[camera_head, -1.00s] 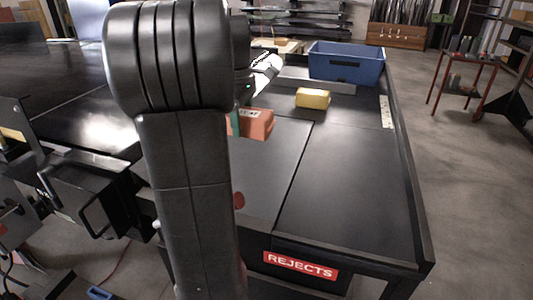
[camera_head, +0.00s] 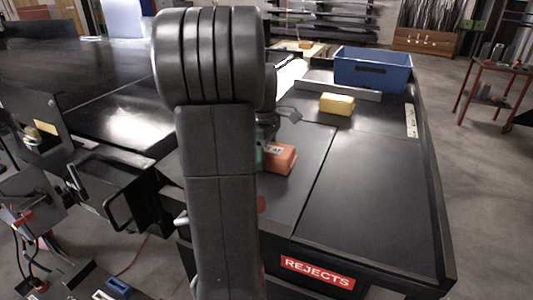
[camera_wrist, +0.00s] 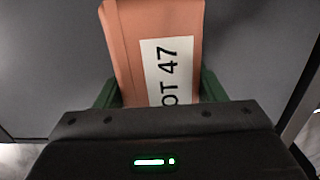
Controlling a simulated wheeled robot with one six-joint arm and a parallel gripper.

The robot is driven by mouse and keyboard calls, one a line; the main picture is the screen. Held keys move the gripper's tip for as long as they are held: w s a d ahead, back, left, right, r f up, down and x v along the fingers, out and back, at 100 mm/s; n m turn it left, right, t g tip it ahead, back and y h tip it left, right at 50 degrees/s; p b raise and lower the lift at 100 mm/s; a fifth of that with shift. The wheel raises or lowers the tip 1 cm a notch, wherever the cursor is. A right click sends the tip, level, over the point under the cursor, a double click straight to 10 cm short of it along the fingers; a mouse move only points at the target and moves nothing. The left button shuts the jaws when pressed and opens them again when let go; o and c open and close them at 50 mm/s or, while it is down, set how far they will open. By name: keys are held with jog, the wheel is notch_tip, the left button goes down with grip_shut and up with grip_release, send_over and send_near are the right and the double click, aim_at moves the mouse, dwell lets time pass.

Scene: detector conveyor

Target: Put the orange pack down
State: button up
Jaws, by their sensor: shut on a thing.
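The orange pack (camera_head: 281,160) is in my gripper over the dark panel on the left part of the rejects table. It also shows in the wrist view (camera_wrist: 126,40), with a white label reading "OT 47" in the visible part. My gripper (camera_wrist: 158,92) is shut on it, a green finger against each side. In the head view my arm hides the pack's left part and most of the gripper. I cannot tell whether the pack touches the surface below. The rejects table (camera_head: 365,185) has a red REJECTS sign (camera_head: 317,273) on its front.
A yellow pack (camera_head: 337,103) lies farther back on the table, before a low grey bar (camera_head: 335,88) and a blue bin (camera_head: 373,70). The table's right half is clear, with a raised rim. A red-framed cart (camera_head: 490,90) stands beyond, at right.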

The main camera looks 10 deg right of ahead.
jog(key=o, duration=1.3)
jog(key=shift+f, duration=0.1)
jog(key=r, duration=1.2)
jog(key=shift+w+a+r, duration=0.2)
jog(key=shift+a, duration=0.1)
